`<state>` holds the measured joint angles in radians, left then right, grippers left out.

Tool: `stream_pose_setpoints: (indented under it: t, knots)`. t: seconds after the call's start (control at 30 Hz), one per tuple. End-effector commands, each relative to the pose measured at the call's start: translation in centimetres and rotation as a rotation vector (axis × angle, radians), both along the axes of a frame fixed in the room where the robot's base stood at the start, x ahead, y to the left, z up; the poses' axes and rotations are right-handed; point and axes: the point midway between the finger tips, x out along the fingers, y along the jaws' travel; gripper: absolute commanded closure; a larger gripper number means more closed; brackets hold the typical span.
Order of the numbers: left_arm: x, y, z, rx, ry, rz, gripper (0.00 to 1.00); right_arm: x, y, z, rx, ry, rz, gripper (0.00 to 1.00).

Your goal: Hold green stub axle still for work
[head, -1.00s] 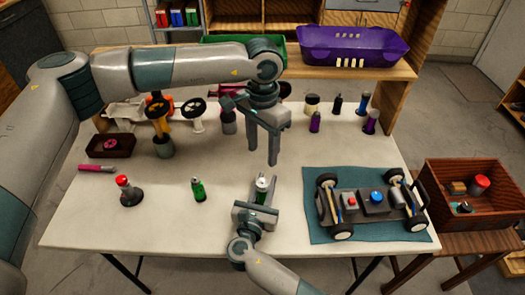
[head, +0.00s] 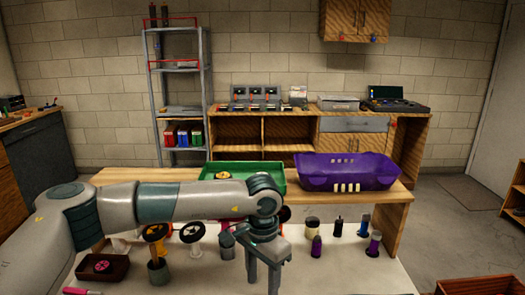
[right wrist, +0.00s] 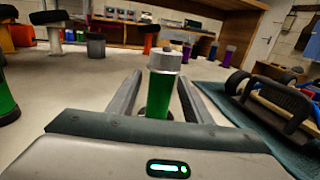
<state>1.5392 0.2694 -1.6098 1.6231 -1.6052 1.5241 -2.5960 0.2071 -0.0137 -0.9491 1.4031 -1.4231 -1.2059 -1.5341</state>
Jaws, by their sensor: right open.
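The green stub axle (right wrist: 158,92), an upright green cylinder with a silver top, stands between the fingers of my right gripper (right wrist: 158,80) in the right wrist view. The fingers are open, one on each side, with a gap visible at least on the left. The head view does not show this axle or my right gripper. In the head view my left gripper (head: 264,274) points down over the table, its two fingers apart with nothing seen between them.
A purple bin (head: 346,172) and a green tray (head: 243,173) stand on the raised shelf behind the table. Another green part (right wrist: 7,100) stands at the left of the right wrist view. The car chassis (right wrist: 280,103) lies on a mat at the right.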

Motion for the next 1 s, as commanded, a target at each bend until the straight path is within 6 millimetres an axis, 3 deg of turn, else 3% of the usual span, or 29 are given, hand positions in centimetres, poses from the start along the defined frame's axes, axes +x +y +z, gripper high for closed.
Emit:
stream_pose_setpoints:
  t: [0.3,0.5,0.7,1.0]
  knots:
    - [0.0,0.0,0.0,0.0,0.0,0.0,0.53,-5.5,1.5,-0.1,0.001,0.004,0.001,0.55]
    - [0.0,0.0,0.0,0.0,0.0,0.0,0.53,-8.0,2.2,-0.1,0.001,0.002,0.001,0.55]
    - [0.0,0.0,0.0,0.0,0.0,0.0,0.53,-9.1,2.5,0.0,-0.001,0.001,0.001,0.55]
    - [0.0,0.0,0.0,0.0,0.0,0.0,0.53,-9.1,2.5,0.0,-0.001,0.001,0.0,0.55]
